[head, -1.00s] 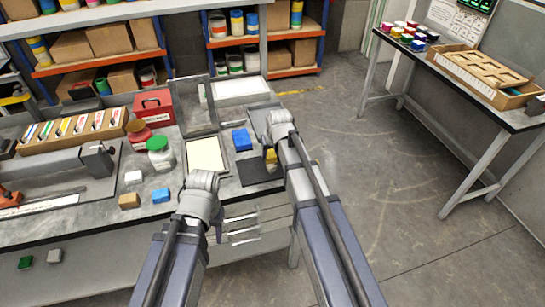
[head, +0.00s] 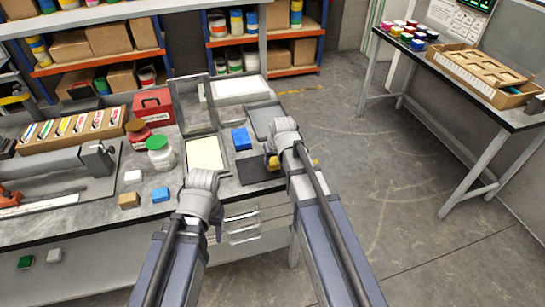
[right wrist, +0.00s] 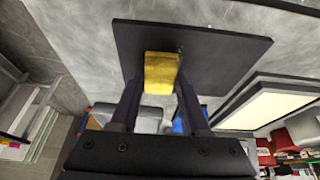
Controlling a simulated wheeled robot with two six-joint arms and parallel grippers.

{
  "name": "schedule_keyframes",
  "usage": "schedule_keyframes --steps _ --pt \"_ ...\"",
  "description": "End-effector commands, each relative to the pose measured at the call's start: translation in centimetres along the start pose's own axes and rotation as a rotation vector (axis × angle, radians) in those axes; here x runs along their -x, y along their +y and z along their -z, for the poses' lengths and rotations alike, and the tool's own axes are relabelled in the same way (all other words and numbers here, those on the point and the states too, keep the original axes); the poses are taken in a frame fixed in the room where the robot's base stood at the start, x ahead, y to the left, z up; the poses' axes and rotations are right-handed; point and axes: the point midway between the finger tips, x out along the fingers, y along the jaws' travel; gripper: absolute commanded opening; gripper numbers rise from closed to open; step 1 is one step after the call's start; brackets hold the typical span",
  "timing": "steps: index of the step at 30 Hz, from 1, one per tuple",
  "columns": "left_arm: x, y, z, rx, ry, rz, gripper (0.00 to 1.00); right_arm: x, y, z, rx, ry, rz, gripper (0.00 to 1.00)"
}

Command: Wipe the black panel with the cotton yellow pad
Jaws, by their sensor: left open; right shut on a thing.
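The black panel (head: 257,171) lies flat near the front right edge of the workbench. It also shows in the right wrist view (right wrist: 220,52). My right gripper (right wrist: 158,88) is shut on the yellow pad (right wrist: 160,72), which is over the panel's surface near one edge. I cannot tell whether the pad is pressing on the panel. In the head view the pad (head: 273,162) is partly hidden by my right wrist. My left gripper (head: 217,234) is open, apart from the panel and largely hidden by its own wrist, near the bench's front edge.
A blue block (head: 241,139) stands behind the panel, with a framed cream sheet (head: 206,154) to the left. A grey tray (head: 264,119) lies behind the right wrist. Jars (head: 160,154) and small blocks (head: 129,200) sit further left. The floor to the right is open.

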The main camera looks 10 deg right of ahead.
Motion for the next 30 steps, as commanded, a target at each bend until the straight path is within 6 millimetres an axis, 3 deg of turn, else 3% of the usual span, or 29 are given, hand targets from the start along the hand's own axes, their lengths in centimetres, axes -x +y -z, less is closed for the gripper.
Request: schedule_keyframes --steps 18,30 --pt "0.1 0.0 0.0 0.0 0.0 0.0 0.5 1.5 0.0 -3.3 0.0 0.002 0.0 0.02" --pt "0.5 -0.1 0.0 0.0 0.0 0.0 0.5 1.9 0.0 -3.1 0.0 0.002 0.0 0.02"
